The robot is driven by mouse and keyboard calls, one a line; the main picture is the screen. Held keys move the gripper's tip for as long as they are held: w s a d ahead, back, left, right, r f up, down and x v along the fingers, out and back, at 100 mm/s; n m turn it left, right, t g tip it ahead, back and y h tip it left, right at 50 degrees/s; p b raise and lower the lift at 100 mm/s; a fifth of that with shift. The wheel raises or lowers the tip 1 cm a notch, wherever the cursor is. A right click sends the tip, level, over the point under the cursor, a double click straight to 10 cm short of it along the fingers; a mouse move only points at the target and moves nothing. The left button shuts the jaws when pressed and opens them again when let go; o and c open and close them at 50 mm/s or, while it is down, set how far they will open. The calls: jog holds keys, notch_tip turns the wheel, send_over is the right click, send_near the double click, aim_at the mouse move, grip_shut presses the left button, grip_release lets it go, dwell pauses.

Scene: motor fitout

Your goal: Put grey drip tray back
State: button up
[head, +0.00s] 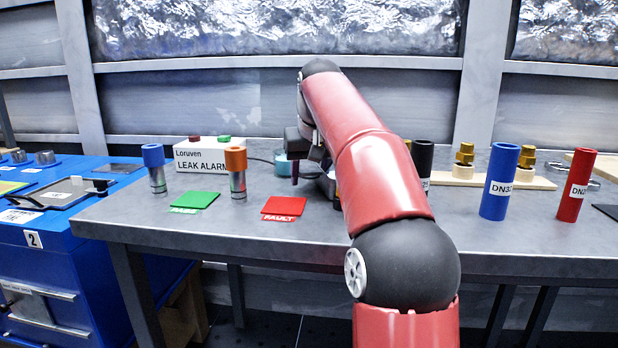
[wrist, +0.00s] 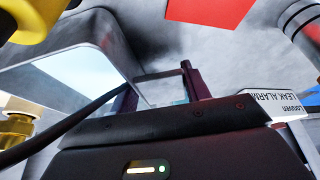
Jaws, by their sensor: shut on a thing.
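My gripper (head: 296,168) is low over the back middle of the workbench, partly hidden by my red arm. In the wrist view the two dark fingers (wrist: 160,88) are shut on the pale rim of what appears to be the grey drip tray (wrist: 60,45). The tray extends to the left of the fingers there, with a light edge and a bluish inside. In the head view only a small grey piece beside my arm shows, and most of the tray is hidden. I cannot tell whether it touches the bench.
The white leak alarm box (head: 207,155) stands left of my gripper. A red mat (head: 284,206), a green mat (head: 195,200) and orange-capped (head: 236,172) and blue-capped (head: 154,168) cylinders are nearby. Black (head: 422,158), blue (head: 499,182) and red (head: 576,186) tubes stand right.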

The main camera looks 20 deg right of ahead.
jog(key=o, duration=1.4)
jog(key=shift+o, duration=0.2)
